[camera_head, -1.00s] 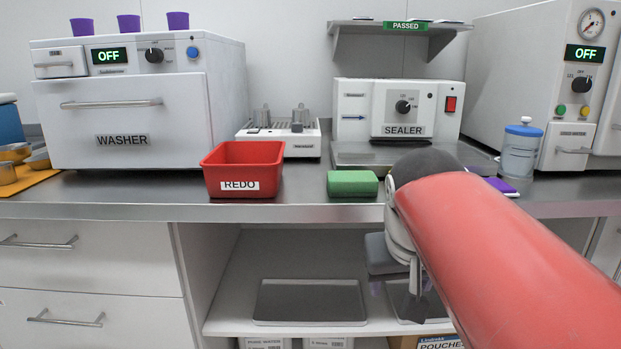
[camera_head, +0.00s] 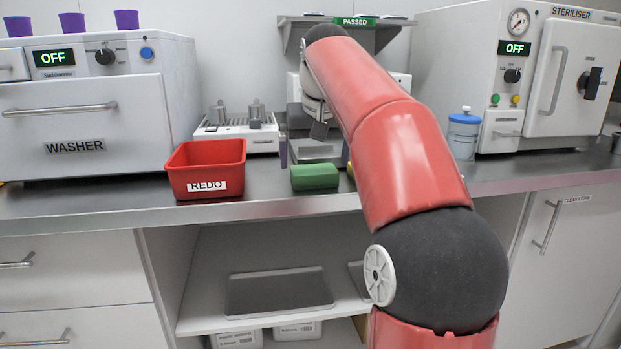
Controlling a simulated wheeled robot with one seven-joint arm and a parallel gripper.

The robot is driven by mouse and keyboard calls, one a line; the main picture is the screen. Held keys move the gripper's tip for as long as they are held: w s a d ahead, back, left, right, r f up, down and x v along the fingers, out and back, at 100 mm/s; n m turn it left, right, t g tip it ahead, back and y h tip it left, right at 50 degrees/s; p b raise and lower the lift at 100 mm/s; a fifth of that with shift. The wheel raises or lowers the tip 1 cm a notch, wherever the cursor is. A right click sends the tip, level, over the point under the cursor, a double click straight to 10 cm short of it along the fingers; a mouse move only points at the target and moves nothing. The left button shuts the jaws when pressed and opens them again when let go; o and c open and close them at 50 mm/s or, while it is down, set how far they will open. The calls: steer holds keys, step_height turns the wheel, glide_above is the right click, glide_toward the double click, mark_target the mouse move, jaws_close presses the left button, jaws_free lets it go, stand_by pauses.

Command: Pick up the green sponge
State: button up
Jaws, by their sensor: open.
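The green sponge (camera_head: 314,177) lies on the steel counter near its front edge, just right of the red REDO bin. My gripper (camera_head: 319,131) is above and slightly behind the sponge in the picture, in front of the sealer. It is open, and I see nothing held in it. Its fingers are small and partly hidden, and I cannot judge their exact distance from the sponge. The sponge's front and top show clearly.
The red REDO bin (camera_head: 206,169) stands close left of the sponge. A rack with metal cylinders (camera_head: 237,133) stands behind. My arm mostly covers the sealer. A blue-lidded jar (camera_head: 463,137) stands at right before the steriliser (camera_head: 514,90). A shelf (camera_head: 290,30) hangs above.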

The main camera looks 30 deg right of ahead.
mark_target(314, 170)
steer(key=x, duration=0.4)
steer(key=shift+w+d+r, duration=0.1)
steer(key=shift+w+d, duration=0.1)
steer(key=shift+w, duration=0.05)
steer(key=c, duration=0.8)
steer(key=shift+r, duration=0.15)
step_height(314, 170, up, 9)
steer(key=shift+w+f+p, duration=0.1)
steer(key=shift+f+p, duration=0.05)
steer(key=shift+p, duration=0.25)
steer(key=shift+r, duration=0.5)
